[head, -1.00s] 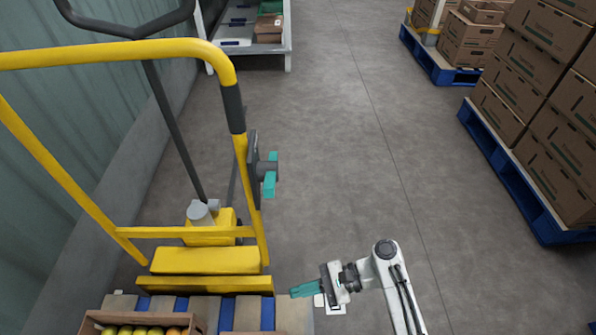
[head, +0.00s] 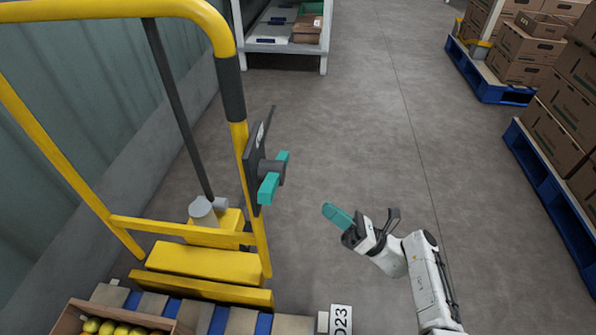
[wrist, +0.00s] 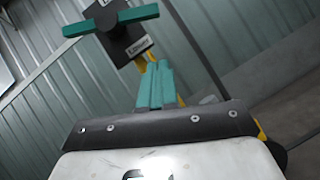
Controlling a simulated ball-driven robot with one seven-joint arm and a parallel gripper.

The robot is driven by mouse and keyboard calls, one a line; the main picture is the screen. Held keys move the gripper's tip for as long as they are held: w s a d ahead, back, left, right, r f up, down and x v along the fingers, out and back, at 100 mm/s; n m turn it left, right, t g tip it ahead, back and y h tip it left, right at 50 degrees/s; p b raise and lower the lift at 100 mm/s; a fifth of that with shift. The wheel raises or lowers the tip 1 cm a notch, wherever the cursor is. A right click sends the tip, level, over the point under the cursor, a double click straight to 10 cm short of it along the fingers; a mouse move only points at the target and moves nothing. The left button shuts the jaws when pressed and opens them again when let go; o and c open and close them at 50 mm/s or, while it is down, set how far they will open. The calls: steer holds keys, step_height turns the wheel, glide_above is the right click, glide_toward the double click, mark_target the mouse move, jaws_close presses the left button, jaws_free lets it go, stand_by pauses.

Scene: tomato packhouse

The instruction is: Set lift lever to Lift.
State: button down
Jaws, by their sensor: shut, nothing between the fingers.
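The lift lever (head: 268,188) is a teal crossbar on a dark hub, mounted on a dark plate (head: 252,165) on the right post of the yellow pallet-truck frame. In the wrist view, the teal lever (wrist: 138,13) spans the upper left, a little tilted. A label reading "Lower" shows on the plate (wrist: 124,57) just under it; another label above is partly hidden. My gripper (head: 336,216) has teal fingers that are shut and empty. It is right of the lever and lower in the picture, apart from it. The fingers (wrist: 155,86) point toward the plate in the wrist view.
The yellow frame (head: 120,227) stands by the corrugated wall at left. A crate of tomatoes (head: 68,322) sits on a pallet at its base. A shelf (head: 282,45) stands behind. Stacked cartons on blue pallets (head: 553,207) are at right. The middle floor is clear.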

steer(key=shift+a, duration=0.1)
steer(key=d+r+b+x, duration=0.1)
steer(key=r+x, duration=0.1)
steer(key=x, duration=1)
steer(key=shift+w+r, duration=0.25)
steer(key=shift+w, duration=0.25)
steer(key=shift+w+d+n+b, duration=0.1)
steer(key=shift+n+b, duration=0.3)
